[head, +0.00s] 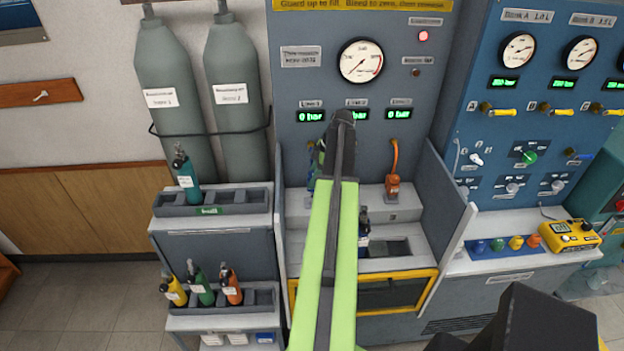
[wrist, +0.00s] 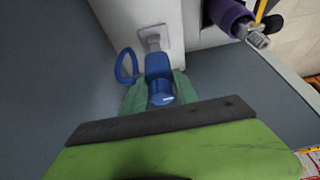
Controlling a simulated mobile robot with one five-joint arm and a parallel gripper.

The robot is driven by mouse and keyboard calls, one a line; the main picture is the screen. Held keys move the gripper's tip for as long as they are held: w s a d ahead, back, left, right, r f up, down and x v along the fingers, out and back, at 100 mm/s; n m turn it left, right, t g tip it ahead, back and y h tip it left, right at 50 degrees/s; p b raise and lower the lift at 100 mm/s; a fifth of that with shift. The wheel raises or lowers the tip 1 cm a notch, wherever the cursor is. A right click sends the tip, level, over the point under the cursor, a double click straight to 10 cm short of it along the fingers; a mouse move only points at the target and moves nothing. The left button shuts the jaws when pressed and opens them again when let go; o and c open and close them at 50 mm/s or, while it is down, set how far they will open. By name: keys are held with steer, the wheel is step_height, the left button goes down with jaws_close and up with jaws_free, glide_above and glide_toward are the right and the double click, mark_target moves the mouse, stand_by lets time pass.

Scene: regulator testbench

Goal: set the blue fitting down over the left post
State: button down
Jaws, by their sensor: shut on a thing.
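The blue fitting (wrist: 158,72) is in the wrist view, with a blue hose loop (wrist: 126,66) on its left. My gripper (wrist: 155,98) is shut on it, green fingers on either side. Just beyond the fitting, a short pale grey post on a square plate (wrist: 153,37) stands in line with it. I cannot tell whether the fitting is touching the post or apart from it. In the head view my arm covers most of this spot, and only a sliver of blue (head: 311,181) shows left of it.
An orange fitting (head: 393,186) with a hose stands on the ledge to the right. Grey side panels (head: 449,200) flank the bay. A purple cylinder (wrist: 228,14) with a metal end is close by on the right in the wrist view. A rack (head: 395,248) lies below.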

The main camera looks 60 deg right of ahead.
steer(key=shift+f+b, duration=1.95)
stand_by(0.6)
steer(key=c, duration=0.8)
jaws_free()
steer(key=shift+c, duration=0.2)
steer(key=shift+s+r+p, duration=0.1)
steer(key=shift+r+p, duration=0.4)
steer(key=p+v, duration=1.5)
steer(key=v, duration=0.1)
steer(key=shift+r, duration=0.25)
